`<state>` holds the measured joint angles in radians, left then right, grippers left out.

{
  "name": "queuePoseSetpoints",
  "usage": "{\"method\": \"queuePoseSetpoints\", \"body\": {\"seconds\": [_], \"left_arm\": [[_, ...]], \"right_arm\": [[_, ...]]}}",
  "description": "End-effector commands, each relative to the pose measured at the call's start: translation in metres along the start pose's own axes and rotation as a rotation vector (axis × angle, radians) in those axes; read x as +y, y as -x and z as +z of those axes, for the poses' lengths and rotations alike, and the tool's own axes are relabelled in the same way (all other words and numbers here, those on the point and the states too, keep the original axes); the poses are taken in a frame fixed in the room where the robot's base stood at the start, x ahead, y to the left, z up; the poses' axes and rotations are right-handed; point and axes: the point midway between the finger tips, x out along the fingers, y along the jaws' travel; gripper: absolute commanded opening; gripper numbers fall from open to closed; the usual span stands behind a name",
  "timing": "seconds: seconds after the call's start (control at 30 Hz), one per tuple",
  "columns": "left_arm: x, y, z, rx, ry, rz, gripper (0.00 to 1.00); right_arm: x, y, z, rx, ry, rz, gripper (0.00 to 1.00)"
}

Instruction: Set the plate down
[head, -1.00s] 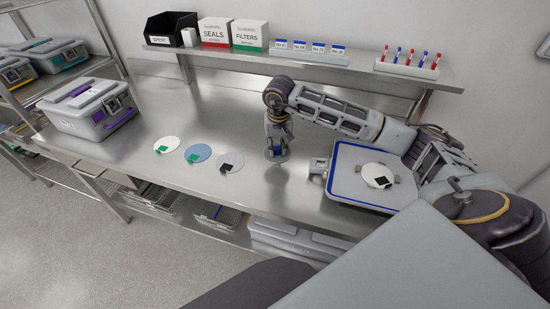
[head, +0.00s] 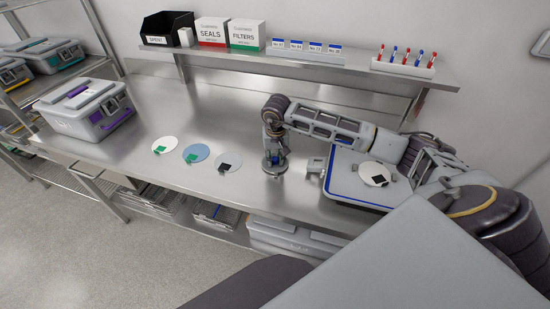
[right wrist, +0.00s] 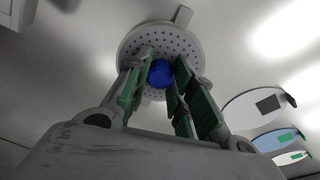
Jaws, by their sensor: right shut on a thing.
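The plate (right wrist: 197,42) is a round, pale, perforated disc with a blue knob (right wrist: 161,72) and a small tab at its rim. In the right wrist view my right gripper (right wrist: 160,82) has its green-padded fingers closed on the blue knob. In the head view the right gripper (head: 273,158) points down over the steel bench (head: 250,205), with the plate low beneath it, right of the discs. I cannot tell whether the plate touches the bench. My left gripper is not in view.
A white disc (head: 166,143), a blue disc (head: 197,152) and a grey disc (head: 230,160) lie left of the gripper. A blue-rimmed tray (head: 345,185) with a white disc (head: 372,172) stands right. A grey case (head: 85,110) sits far left. A shelf (head: 300,55) runs behind.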

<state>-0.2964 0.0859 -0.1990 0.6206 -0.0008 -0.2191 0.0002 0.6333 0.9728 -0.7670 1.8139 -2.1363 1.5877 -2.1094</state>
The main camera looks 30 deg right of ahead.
Motion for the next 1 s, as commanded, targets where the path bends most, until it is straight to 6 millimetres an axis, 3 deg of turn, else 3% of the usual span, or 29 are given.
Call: {"method": "queuePoseSetpoints", "body": {"seconds": [0.57,0.6,0.73,1.0], "left_arm": [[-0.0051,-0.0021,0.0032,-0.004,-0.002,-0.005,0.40],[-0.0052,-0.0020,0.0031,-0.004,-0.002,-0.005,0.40],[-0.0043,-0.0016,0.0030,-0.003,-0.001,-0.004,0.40],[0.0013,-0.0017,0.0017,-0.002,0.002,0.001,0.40]], "right_arm": [[-0.0002,-0.0079,0.0008,0.001,0.000,-0.001,0.00],[-0.0002,-0.0079,0.0010,0.000,0.000,0.000,0.27],[-0.0002,-0.0076,0.0009,0.000,0.000,-0.001,0.43],[-0.0002,-0.0075,0.0010,0.000,0.000,-0.001,0.46]]}}
